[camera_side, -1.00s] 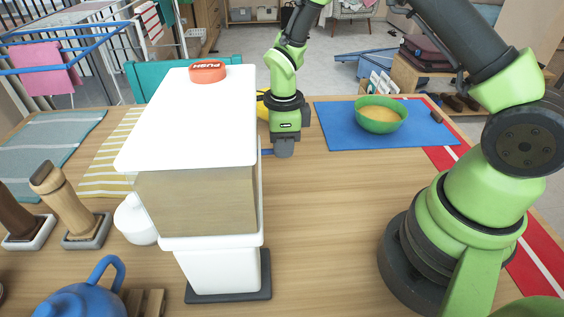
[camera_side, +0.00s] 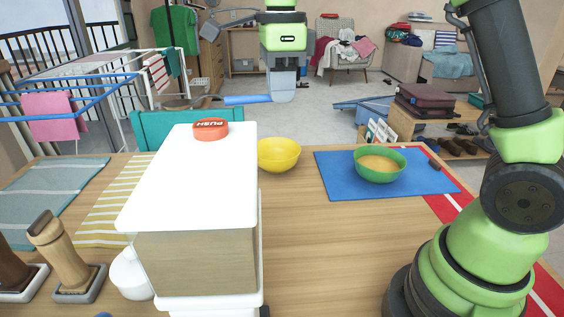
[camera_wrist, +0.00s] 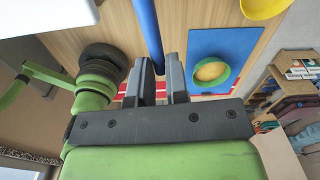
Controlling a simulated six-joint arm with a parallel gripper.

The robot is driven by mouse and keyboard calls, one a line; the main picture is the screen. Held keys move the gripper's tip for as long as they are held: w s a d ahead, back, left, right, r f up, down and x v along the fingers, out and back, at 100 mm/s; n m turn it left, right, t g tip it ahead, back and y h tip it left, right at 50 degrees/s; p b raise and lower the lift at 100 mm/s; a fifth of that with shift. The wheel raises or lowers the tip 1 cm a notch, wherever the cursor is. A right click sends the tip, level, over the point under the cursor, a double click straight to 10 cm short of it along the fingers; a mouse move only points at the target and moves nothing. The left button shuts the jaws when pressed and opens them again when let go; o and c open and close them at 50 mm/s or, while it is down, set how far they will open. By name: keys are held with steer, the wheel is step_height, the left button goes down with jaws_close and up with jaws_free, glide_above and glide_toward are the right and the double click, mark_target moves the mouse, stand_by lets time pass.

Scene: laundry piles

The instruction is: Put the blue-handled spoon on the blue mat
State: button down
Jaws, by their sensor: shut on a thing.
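My gripper (camera_side: 283,92) is raised above the table at the back, shut on the blue handle of the spoon (camera_side: 247,99). The spoon lies roughly level, its grey head pointing left. In the wrist view the blue handle (camera_wrist: 148,35) runs up from between the fingers (camera_wrist: 160,72); the head is out of that view. The blue mat (camera_side: 335,184) lies flat on the table to the right of and below the gripper. A green bowl (camera_side: 380,175) with yellowish contents stands on the mat. The mat (camera_wrist: 225,40) and green bowl (camera_wrist: 229,72) also show in the wrist view.
A tall white dispenser (camera_side: 190,175) with a red push button (camera_side: 211,129) stands left of the mat. A yellow bowl (camera_side: 279,155) stands between them at the back. The mat's left part is bare. A small brown object (camera_side: 434,165) lies at its right edge.

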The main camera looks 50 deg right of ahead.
steer(key=r+n, duration=0.1)
steer(key=n, duration=0.1)
steer(key=w+a+r+n, duration=0.1)
steer(key=n, duration=0.2)
steer(key=a+r+n, duration=0.1)
steer(key=n, duration=0.1)
steer(key=shift+w+a+n, duration=0.2)
steer(key=shift+w+n, duration=0.1)
steer(key=shift+w, duration=0.1)
steer(key=shift+w+a+r+n, duration=0.1)
steer(key=shift+a+r+n, duration=0.15)
steer(key=shift+n, duration=0.65)
steer(key=shift+a+n, duration=0.1)
steer(key=shift+n, duration=0.9)
steer(key=shift+f+n, duration=0.15)
steer(key=shift+n, duration=0.75)
steer(key=s+d+f+n, duration=0.3)
steer(key=s+f+n, duration=0.1)
steer(key=f+n, duration=0.6)
steer(key=n, duration=1.6)
glide_above(342, 167)
step_height(342, 167, down, 16)
steer(key=shift+f, duration=2.45)
